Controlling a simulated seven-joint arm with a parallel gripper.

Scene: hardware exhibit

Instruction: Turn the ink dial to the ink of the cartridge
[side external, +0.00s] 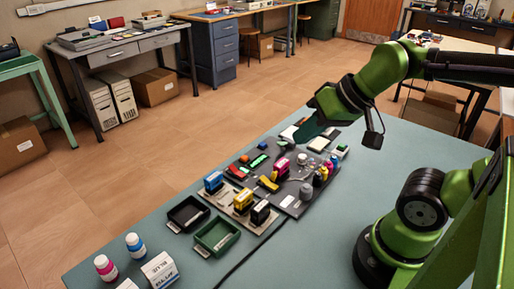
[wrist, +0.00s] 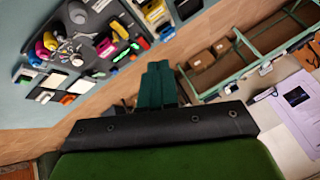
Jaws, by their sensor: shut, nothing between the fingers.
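A dark board (side external: 262,190) with mounted parts lies on the blue-green table. A magenta cartridge (side external: 282,166) sits on the board; it also shows in the wrist view (wrist: 105,48). A round grey knob (side external: 306,191), possibly the ink dial, is at the board's near right; it shows in the wrist view (wrist: 78,12). Its pointer and markings are too small to read. Small yellow, magenta and blue parts (side external: 325,172) stand beside it. My gripper (side external: 306,134) is shut and empty, above the board's far end, away from the knob. Its dark green fingers show in the wrist view (wrist: 160,75).
Blue (side external: 213,182), yellow (side external: 243,201) and black (side external: 261,212) cartridges stand on a holder left of the board. A black tray (side external: 188,213) and a green tray (side external: 217,235) lie nearby. Two bottles and a white box stand at the table's near left. A cable crosses the table.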

